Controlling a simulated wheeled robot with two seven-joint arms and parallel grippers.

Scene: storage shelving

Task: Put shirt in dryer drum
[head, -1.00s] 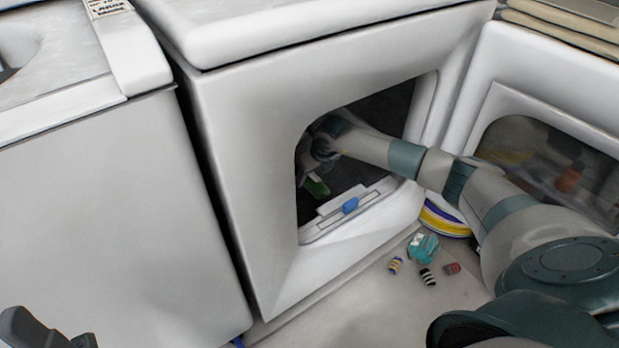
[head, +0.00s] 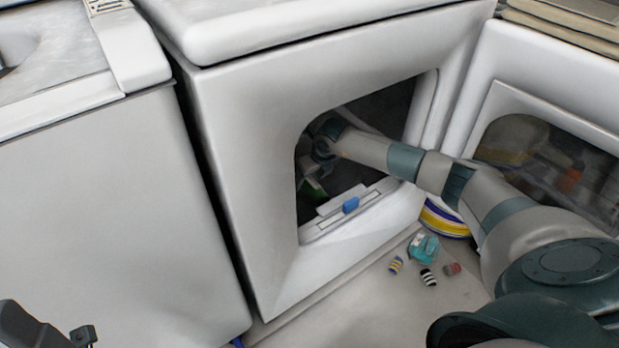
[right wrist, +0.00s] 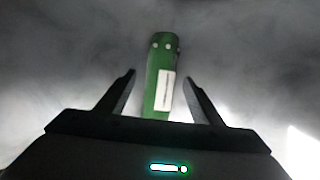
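A narrow green item with a white label and small pale dots, apparently the shirt (right wrist: 160,75), is inside the dryer drum (head: 385,108). In the head view only a dim green patch (head: 314,190) of it shows through the dryer opening. My right gripper (right wrist: 160,82) is inside the drum, its fingers spread on either side of the green item with gaps visible. My right arm passes through the opening and hides part of the drum. Part of my left gripper (head: 55,336) shows at the bottom left corner, cut off by the frame.
The dryer's opening has a sill with a blue piece (head: 350,205). A white machine (head: 90,210) stands to the left, and another with a see-through door (head: 550,165) to the right. Several small striped items and a teal object (head: 423,249) lie on the floor in front.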

